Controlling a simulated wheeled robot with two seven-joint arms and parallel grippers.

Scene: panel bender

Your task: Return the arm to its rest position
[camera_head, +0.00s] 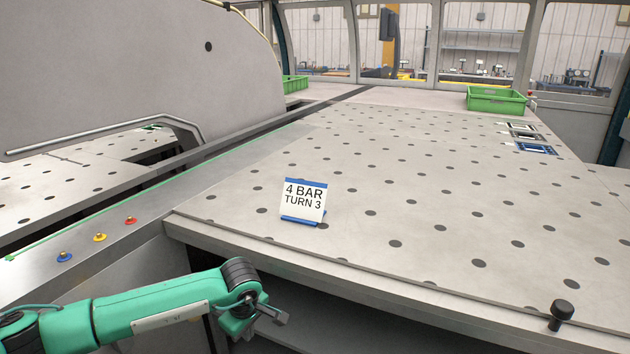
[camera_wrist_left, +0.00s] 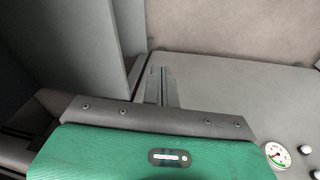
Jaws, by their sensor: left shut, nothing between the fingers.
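My left arm, green with black joints, comes in from the lower left in the head view. Its gripper (camera_head: 275,315) is beyond the black wrist joint, in front of the machine table's front edge and below the table top. The left gripper is shut and empty. In the left wrist view its fingers (camera_wrist_left: 162,75) lie together, pointing towards a grey panel. My right gripper is in neither view.
Blue, yellow and red buttons (camera_head: 100,237) sit on the left ledge. A gauge (camera_wrist_left: 278,155) shows in the wrist view.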

